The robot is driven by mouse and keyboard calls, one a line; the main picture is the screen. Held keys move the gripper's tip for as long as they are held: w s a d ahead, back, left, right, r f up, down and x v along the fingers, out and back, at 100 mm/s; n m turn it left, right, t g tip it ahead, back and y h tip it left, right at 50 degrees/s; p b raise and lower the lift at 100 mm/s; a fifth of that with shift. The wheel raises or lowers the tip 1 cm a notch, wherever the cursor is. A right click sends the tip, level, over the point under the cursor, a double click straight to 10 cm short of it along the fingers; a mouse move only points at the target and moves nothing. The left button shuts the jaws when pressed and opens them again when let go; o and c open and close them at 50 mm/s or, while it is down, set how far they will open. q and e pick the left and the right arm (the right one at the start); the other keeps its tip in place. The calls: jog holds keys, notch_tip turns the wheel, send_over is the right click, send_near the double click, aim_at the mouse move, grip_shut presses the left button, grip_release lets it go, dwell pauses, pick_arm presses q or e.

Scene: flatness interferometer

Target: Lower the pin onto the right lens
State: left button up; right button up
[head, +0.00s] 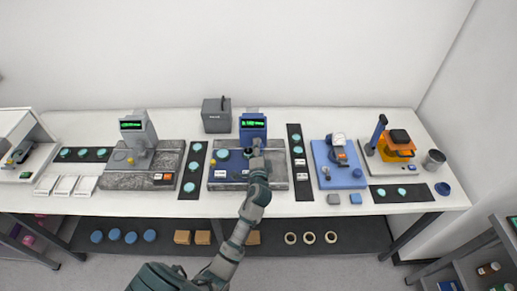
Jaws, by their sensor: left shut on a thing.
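My left gripper (256,148) is at the front of the blue gauge (253,124) with the green display, above its granite base (278,176). It is shut on a small part there, at the place of the gauge's pin; gripper and wrist hide most of that part. Any lens directly under the gripper is hidden. Teal lenses lie on the dark strips left (194,166) and right (297,150) of the base. My right gripper is out of view.
A grey gauge (138,128) on its own granite base stands to the left. A grey box (216,115) stands behind. A blue dial-gauge stand (340,165) and an orange device (397,145) stand to the right. The white table's front edge is mostly clear.

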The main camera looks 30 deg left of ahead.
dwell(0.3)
pick_arm(q)
jog(key=o, duration=1)
jog(key=shift+o, duration=0.7)
jog(key=shift+w+f, duration=0.1)
jog(key=shift+w, duration=0.1)
jog(key=shift+s, duration=0.1)
jog(key=shift+s+d, duration=0.1)
jog(key=shift+s, duration=0.15)
jog(key=v, duration=1.1)
jog(key=shift+f, duration=0.1)
